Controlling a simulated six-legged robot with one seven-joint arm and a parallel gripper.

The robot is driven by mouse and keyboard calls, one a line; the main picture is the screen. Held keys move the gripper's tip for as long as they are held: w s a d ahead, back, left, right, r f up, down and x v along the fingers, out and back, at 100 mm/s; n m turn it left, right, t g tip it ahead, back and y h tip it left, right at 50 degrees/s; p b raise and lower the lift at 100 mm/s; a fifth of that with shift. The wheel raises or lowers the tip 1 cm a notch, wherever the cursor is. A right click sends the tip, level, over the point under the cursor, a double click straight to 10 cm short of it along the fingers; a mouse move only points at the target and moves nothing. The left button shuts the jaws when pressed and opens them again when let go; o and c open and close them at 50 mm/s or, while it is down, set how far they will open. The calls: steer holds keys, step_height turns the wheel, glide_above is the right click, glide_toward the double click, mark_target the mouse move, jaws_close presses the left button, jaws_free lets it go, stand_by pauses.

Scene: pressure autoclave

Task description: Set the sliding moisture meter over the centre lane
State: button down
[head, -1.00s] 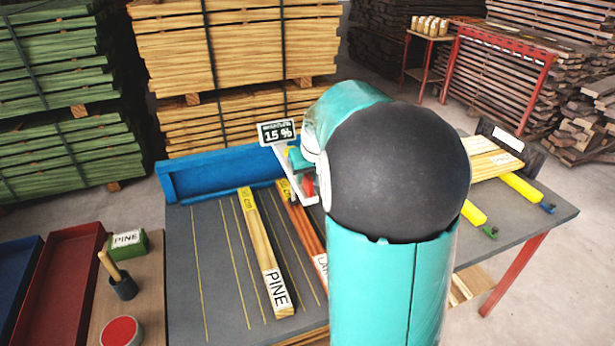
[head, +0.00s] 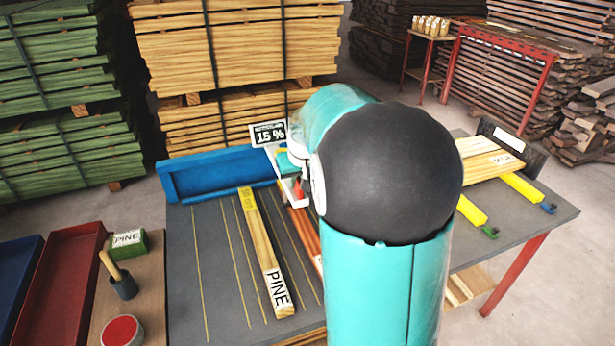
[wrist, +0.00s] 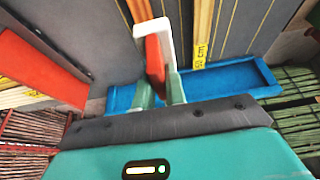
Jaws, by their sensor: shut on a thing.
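The moisture meter (head: 268,134) has a dark display reading 15 % and a white bracket. It stands at the blue rail (head: 215,175) along the table's far edge. In the head view it is right of the pine board's far end and near the far end of the larch board (head: 305,235). My gripper (wrist: 160,88) is shut on the meter's red handle (wrist: 154,56), with a teal finger on each side. The pine board (head: 265,255) lies lengthwise on the grey table. My arm hides the table's middle right and part of the larch board.
Thin yellow lines mark lanes on the grey table (head: 215,290); the left lanes are bare. Yellow-handled tools (head: 525,188) and pale boards (head: 485,155) lie at the right. A side bench (head: 150,275) with a green block, cup and red tin stands at the left.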

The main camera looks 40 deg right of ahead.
steer(key=w+a, duration=0.2)
steer(key=a, duration=0.8)
steer(key=shift+w+a, duration=0.35)
steer(key=shift+w, duration=0.05)
steer(key=c, duration=1.4)
jaws_free()
steer(key=shift+c, duration=0.2)
steer(key=v, duration=1.3)
steer(key=shift+s+r, duration=0.2)
steer(key=shift+r, duration=0.15)
steer(key=s+a+f+n, duration=0.1)
steer(key=s+a, duration=0.4)
steer(key=s, duration=0.5)
steer(key=s+a+f+n+t+y, duration=0.1)
steer(key=s+a+f, duration=0.3)
steer(key=s, duration=0.7)
steer(key=shift+s+a+f+n, duration=0.25)
steer(key=shift+a+f+n, duration=0.1)
steer(key=shift+a+n, duration=0.25)
